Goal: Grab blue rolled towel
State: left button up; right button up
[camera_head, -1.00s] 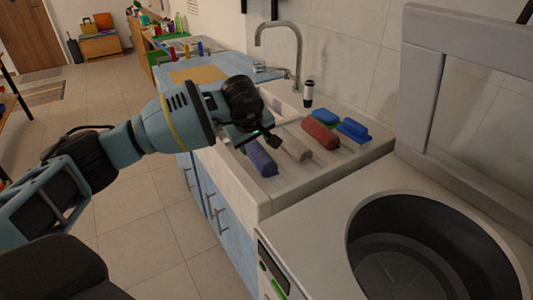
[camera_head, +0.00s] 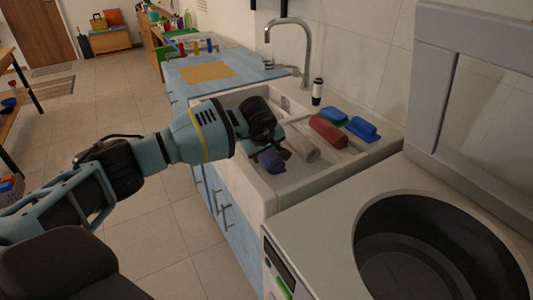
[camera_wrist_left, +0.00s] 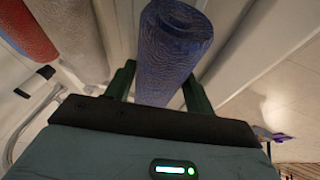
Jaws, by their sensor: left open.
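The blue rolled towel (camera_head: 272,160) lies in the ribbed drain area of the white sink, at its near left side. My left gripper (camera_head: 262,142) is over it and hides part of it. In the left wrist view the towel (camera_wrist_left: 172,45) extends lengthwise between the two dark green fingers of my open left gripper (camera_wrist_left: 160,82). The fingers are on either side of the roll, and I cannot tell whether they touch it. My right gripper is not in view.
A beige roll (camera_head: 303,147) lies right beside the towel, then a red roll (camera_head: 328,131) and blue items (camera_head: 361,128). The sink rim (camera_head: 300,203) is in front. A tall faucet (camera_head: 306,45) and a small black-and-white bottle (camera_head: 317,92) stand behind.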

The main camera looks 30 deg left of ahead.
pick_arm(q)
jog(key=shift+c, duration=0.4)
jog(key=c, duration=0.6)
jog(key=shift+r, duration=0.1)
jog(key=shift+r, duration=0.5)
notch_tip(320, 180, up, 2)
jog(key=shift+r, duration=0.15)
jog(key=s+a+r, duration=0.1)
jog(key=s, duration=1.5)
jog(key=shift+a+r+b, duration=0.3)
jog(key=shift+a+b, duration=0.05)
jog(key=shift+a, duration=0.05)
